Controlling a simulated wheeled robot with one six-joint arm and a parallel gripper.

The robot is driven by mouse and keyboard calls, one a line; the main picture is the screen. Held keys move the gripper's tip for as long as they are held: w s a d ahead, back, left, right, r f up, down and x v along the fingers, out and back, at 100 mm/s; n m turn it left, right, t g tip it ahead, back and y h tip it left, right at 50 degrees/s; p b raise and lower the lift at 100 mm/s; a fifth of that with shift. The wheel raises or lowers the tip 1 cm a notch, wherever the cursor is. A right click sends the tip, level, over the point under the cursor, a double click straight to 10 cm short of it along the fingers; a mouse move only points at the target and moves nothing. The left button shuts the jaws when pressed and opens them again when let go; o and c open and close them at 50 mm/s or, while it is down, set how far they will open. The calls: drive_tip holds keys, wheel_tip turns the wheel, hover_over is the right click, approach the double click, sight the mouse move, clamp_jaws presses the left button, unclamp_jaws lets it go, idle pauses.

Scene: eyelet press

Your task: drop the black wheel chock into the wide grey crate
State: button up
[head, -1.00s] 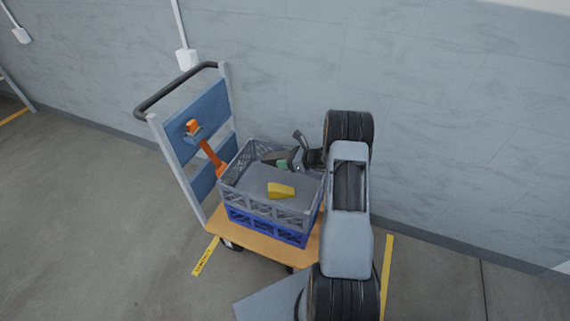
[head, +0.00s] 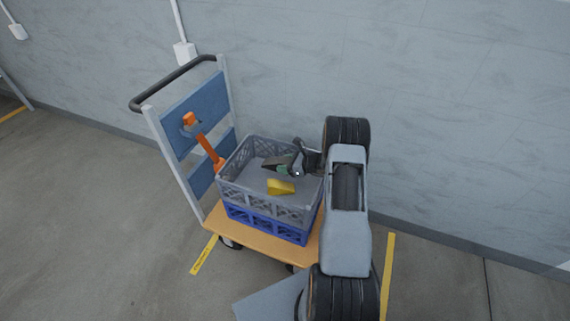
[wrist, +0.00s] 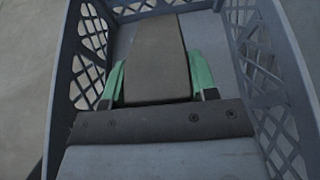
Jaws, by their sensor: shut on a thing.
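The black wheel chock (head: 275,163) is a dark wedge, and it fills the middle of the wrist view (wrist: 155,55). My gripper (head: 284,170) is shut on it, with a green fingertip on each side of it in the wrist view (wrist: 158,78). The wide grey crate (head: 243,195) has lattice walls and sits on a blue crate. The chock is over the crate's opening, toward its back; in the wrist view the crate's walls (wrist: 88,52) stand on both sides of it. I cannot tell how far it is above the crate floor.
A yellow wedge (head: 281,187) lies in the grey crate. The blue crate (head: 262,226) stands on the wooden deck (head: 226,230) of a trolley with a dark handle (head: 175,83). An orange tool (head: 206,145) hangs at its blue back panel. The wall is close behind.

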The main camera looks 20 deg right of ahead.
drive_tip(key=o, duration=1.1)
drive_tip(key=shift+o, duration=0.2)
drive_tip(key=v, duration=1.4)
drive_tip(key=shift+a, duration=0.1)
drive_tip(key=s+a+r+n+g+p, duration=0.2)
drive_tip(key=s+a+r+n+g, duration=0.1)
drive_tip(key=s+a+n+g, duration=0.55)
drive_tip(key=s+a+r+n+h+p, duration=0.3)
drive_tip(key=r+n, duration=0.3)
drive_tip(key=r, duration=0.3)
drive_tip(key=s+a+r+n+t+h+p, duration=0.1)
drive_tip(key=s+a+r+n+h+p, duration=0.2)
drive_tip(key=a+r+n, duration=0.3)
drive_tip(key=s+a+r+n+t+h+p, duration=0.1)
drive_tip(key=s+a+r+n+h+p, duration=0.2)
drive_tip(key=r+n, duration=0.4)
wheel_tip(320, 180, up, 7)
drive_tip(key=shift+s+a+r+p, duration=0.1)
drive_tip(key=shift+s+a+p, duration=0.25)
drive_tip(key=shift+s+a, duration=0.6)
